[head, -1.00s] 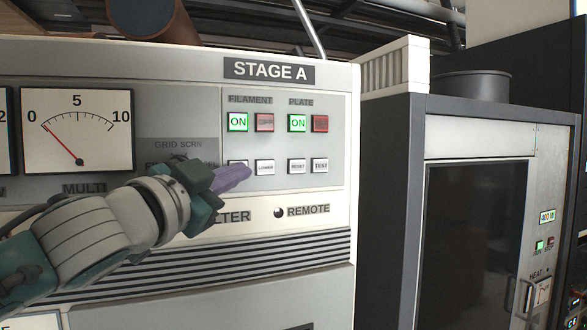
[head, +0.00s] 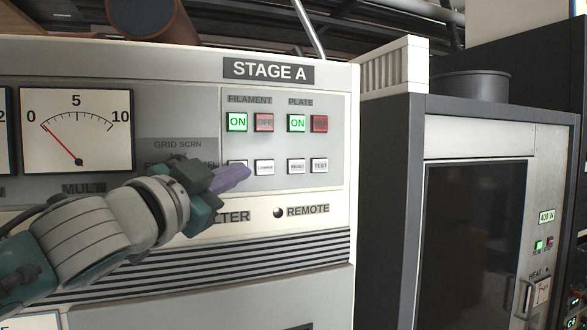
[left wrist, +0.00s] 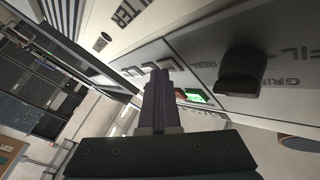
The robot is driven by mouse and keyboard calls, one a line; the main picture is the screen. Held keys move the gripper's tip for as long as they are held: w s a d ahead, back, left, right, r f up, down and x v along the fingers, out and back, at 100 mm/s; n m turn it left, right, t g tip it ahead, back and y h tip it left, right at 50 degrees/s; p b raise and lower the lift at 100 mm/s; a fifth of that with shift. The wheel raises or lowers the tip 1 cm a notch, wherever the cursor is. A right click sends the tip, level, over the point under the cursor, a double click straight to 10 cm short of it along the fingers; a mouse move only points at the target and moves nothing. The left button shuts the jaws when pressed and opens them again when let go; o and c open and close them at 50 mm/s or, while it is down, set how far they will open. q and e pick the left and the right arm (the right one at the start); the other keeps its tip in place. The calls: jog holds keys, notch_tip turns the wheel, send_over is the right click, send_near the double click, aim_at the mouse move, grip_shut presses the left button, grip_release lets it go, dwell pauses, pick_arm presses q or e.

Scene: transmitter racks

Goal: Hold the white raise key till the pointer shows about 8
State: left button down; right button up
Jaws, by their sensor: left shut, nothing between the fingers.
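The white raise key (head: 237,163) is on the STAGE A panel, left of the LOWER key (head: 264,166). Only its top edge shows in the head view; my fingers cover the rest. My left gripper (head: 234,178) is shut and empty, with its purple fingertips at that key. In the left wrist view the fingers (left wrist: 162,85) reach to the row of white keys; whether they touch or press one I cannot tell. The meter (head: 77,145) has a 0 to 10 scale, and its red pointer (head: 61,143) stands low, near 1. My right gripper is not in view.
RESET (head: 297,166) and TEST (head: 320,165) keys sit to the right. Green ON lamps (head: 237,122) and red keys (head: 320,124) are above. A black knob (left wrist: 240,75) projects from the panel beside the fingers. A dark cabinet (head: 475,220) stands to the right.

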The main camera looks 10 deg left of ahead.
pick_arm(q)
jog(key=shift+s+d, duration=0.45)
jog(key=shift+s, duration=0.2)
jog(key=shift+p, duration=0.3)
jog(key=s+d, duration=0.2)
jog(key=s+p, duration=0.1)
jog(key=s, duration=0.1)
jog(key=shift+s+d, duration=0.1)
jog(key=shift+d, duration=0.3)
